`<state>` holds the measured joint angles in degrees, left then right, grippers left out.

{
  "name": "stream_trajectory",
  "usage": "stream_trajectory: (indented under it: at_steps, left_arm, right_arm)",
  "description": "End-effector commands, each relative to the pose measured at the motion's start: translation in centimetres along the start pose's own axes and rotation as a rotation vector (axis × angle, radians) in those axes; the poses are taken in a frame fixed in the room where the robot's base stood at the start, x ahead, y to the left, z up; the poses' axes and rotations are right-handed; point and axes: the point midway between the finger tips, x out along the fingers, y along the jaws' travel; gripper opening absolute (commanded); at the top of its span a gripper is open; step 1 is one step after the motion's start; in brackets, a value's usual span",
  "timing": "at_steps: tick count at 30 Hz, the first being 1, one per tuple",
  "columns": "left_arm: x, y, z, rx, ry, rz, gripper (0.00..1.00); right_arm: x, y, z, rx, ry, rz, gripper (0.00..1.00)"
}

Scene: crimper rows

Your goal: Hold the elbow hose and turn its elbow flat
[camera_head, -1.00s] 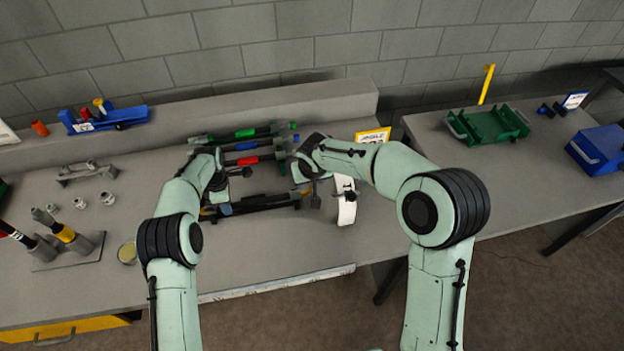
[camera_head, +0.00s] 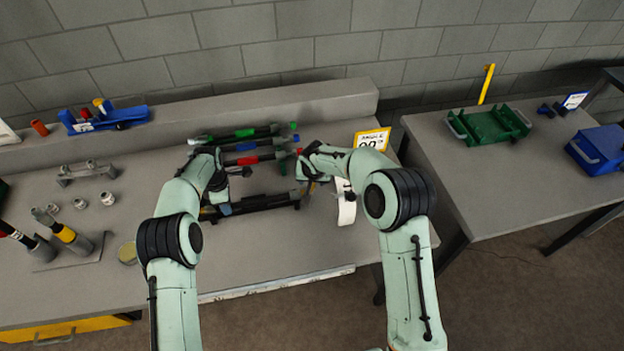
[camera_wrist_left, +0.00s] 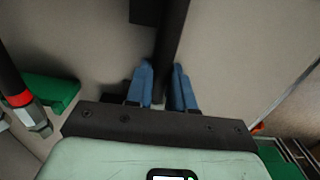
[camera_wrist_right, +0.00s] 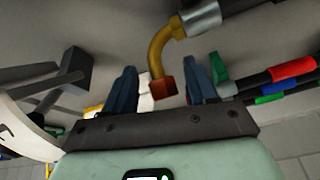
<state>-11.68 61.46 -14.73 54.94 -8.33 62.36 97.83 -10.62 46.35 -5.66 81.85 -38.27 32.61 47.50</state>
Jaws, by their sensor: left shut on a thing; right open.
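The elbow hose (camera_head: 265,202) is the dark hose lying nearest the bench's front, running left to right. My left gripper (camera_wrist_left: 162,88) is shut on its dark body, with blue fingers on both sides. My right gripper (camera_wrist_right: 160,88) is open at the hose's right end. In the right wrist view the elbow (camera_wrist_right: 158,52) is a yellow bent tube with a red-orange mouth, joined to a silver collar (camera_wrist_right: 200,18). The mouth points down between the open fingers and shows no clear contact with them.
Other hoses with green (camera_head: 245,133), blue and red bands lie behind. A yellow-edged sign (camera_head: 372,139) and a white curved piece (camera_head: 346,205) are close to my right gripper. Upright tools on a plate (camera_head: 68,238) stand left. The front middle of the bench is clear.

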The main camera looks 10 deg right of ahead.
Motion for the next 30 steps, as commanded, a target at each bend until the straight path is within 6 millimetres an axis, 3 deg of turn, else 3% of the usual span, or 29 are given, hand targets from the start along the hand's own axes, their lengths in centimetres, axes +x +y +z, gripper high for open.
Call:
stream_trajectory:
  at_steps: [10, 11, 15, 23, 30]
  left_arm:
    - [-0.11, 0.08, 0.01, -0.001, 0.0, 0.003, 0.0]
    - [-0.11, 0.08, 0.01, -0.001, 0.0, 0.003, 0.0]
    - [-0.11, 0.08, 0.01, -0.001, 0.0, 0.003, 0.0]
    - [-0.12, 0.08, -0.01, -0.001, 0.0, 0.003, 0.0]
    - [-0.12, 0.08, -0.06, 0.0, 0.0, 0.002, 0.0]
  right_arm:
    - [0.45, -0.03, -0.04, 0.0, 0.001, -0.001, 0.56]
    - [0.44, -0.03, -0.04, 0.0, 0.001, -0.001, 0.5]
    - [0.44, -0.01, -0.03, 0.0, 0.001, 0.0, 0.06]
    - [0.65, 0.05, -0.34, 0.002, -0.027, 0.015, 0.05]
    - [1.21, -0.08, -0.95, -0.002, -0.159, 0.051, 0.05]
